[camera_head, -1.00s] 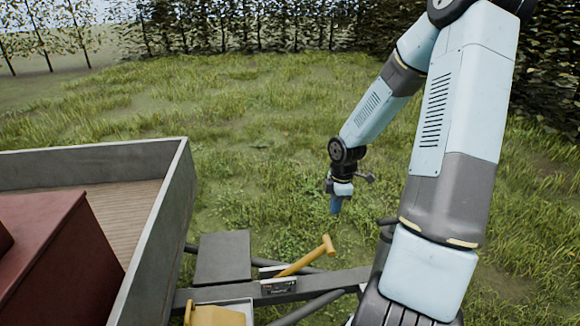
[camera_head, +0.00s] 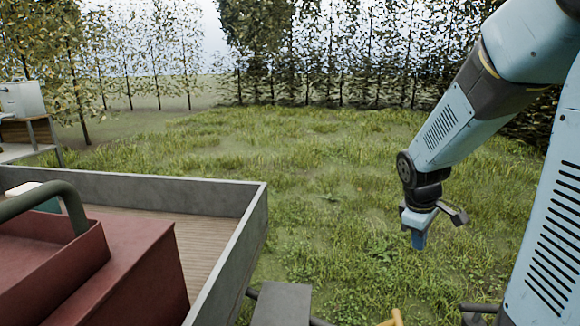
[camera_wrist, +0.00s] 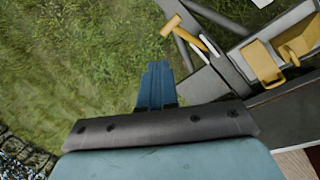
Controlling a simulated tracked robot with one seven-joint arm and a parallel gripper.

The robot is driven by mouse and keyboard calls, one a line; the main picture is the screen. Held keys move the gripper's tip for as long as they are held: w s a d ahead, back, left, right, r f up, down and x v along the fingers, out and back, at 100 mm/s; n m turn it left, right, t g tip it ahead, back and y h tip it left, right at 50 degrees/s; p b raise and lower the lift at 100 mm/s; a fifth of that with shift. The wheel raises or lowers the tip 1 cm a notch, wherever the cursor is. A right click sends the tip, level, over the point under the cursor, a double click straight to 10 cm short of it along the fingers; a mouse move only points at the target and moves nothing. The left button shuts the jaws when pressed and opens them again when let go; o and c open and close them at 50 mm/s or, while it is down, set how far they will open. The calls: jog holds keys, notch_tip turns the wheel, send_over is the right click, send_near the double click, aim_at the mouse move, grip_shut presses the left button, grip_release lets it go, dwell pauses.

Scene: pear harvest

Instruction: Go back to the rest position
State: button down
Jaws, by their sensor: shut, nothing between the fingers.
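My gripper (camera_head: 419,240) hangs at the end of my arm over the grass, to the right of the trailer bed in the head view. Its blue fingers point down and are together, with nothing between them. In the wrist view the shut fingers (camera_wrist: 156,85) show above the dark wrist bracket, with grass beyond them and a grey metal frame close to the right. No pear shows in any view.
A grey-walled trailer (camera_head: 240,245) with a wooden floor holds a red box (camera_head: 130,275) at the left. A yellow-handled tool (camera_wrist: 182,31) and yellow parts (camera_wrist: 262,62) lie on the metal frame. Open grass (camera_head: 330,190) reaches to tree rows (camera_head: 320,60) behind.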

jog(key=s+a+r+m+t+y, duration=0.1)
jog(key=s+a+r+m+t, duration=0.1)
jog(key=s+r, duration=0.5)
jog(key=s+a+r+m+t+y, duration=0.1)
jog(key=s+a+r+m+t, duration=0.1)
jog(key=s+a+r+m, duration=0.3)
jog(key=s+r+m, duration=0.1)
jog(key=s+r, duration=0.1)
jog(key=s, duration=0.1)
jog(key=shift+s+a+r+m, duration=0.25)
jog(key=shift+s+m, duration=0.15)
